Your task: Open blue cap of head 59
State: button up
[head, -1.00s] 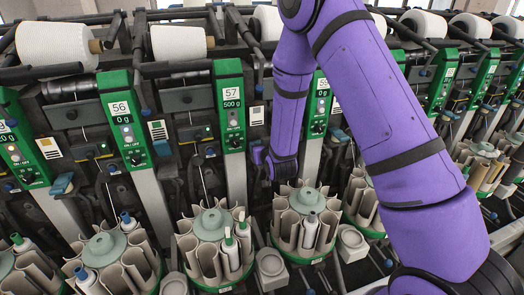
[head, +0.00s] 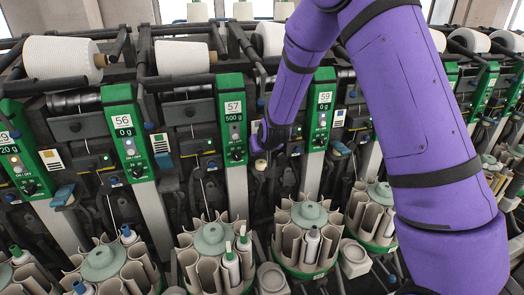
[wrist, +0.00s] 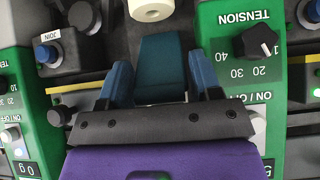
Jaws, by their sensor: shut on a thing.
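My gripper (wrist: 161,82) has its blue fingers on both sides of a dark teal-blue cap (wrist: 161,68) in the wrist view, and is shut on it. In the head view my gripper (head: 268,147) is between the green panels 57 (head: 233,125) and 59 (head: 322,110), and hides the cap there. A cream round piece (head: 261,164) shows just below my gripper. It also appears above the cap in the upside-down wrist view (wrist: 151,9).
Green panels with knobs flank my gripper closely in the wrist view. Bobbin magazines (head: 308,235) stand below in the head view. White yarn cones (head: 62,61) lie above. My purple arm covers the machine right of panel 59.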

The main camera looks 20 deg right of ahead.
dwell(0.4)
jog(key=o, duration=1.3)
